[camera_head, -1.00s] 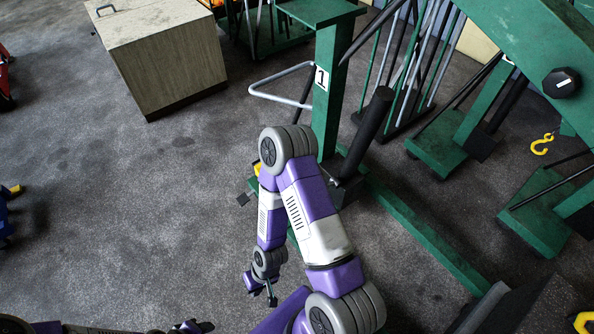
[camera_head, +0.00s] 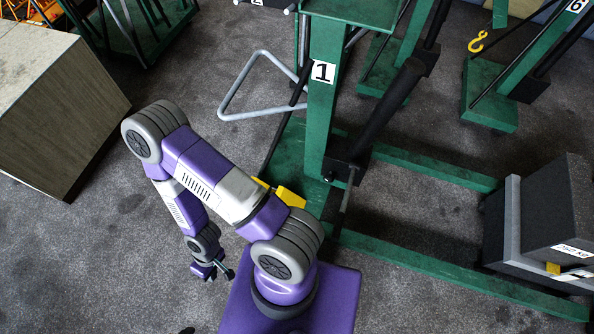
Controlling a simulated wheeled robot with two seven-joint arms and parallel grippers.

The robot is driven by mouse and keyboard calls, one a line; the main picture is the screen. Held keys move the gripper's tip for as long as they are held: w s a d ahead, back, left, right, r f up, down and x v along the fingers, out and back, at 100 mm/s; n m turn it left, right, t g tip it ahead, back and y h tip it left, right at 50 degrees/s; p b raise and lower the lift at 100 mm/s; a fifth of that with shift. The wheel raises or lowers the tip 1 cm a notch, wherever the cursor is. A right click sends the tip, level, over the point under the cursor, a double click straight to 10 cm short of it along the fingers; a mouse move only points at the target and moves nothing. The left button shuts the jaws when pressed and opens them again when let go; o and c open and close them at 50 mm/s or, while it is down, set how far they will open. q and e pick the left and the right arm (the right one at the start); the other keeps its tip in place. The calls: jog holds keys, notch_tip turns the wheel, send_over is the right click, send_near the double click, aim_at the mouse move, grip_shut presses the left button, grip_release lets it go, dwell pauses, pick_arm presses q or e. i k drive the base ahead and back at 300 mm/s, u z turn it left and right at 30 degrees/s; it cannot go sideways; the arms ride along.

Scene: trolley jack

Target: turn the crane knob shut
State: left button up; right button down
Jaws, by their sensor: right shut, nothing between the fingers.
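The green crane marked 1 (camera_head: 314,115) stands upright right of my right arm. Its black jack cylinder (camera_head: 385,115) leans against a dark bracket at the post's foot. A small dark round part (camera_head: 328,177) shows low on that bracket; it may be the knob, but it is too small to tell. My right gripper (camera_head: 229,275) is shut and empty, hanging low at the left of the crane's base, apart from it. A tiny dark tip at the bottom edge (camera_head: 187,330) may be my left gripper; its jaws cannot be made out.
A beige cabinet (camera_head: 50,100) stands at the left. Green base legs (camera_head: 440,262) run right towards grey and black weight blocks (camera_head: 545,225). A grey bent handle (camera_head: 255,85) projects left of the post. More green cranes stand behind. Grey floor lies open at lower left.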

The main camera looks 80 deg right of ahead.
aim_at(329, 178)
jog(key=i, duration=0.45)
jog(key=z, duration=4.3)
jog(key=i, duration=0.5)
jog(key=u, duration=0.05)
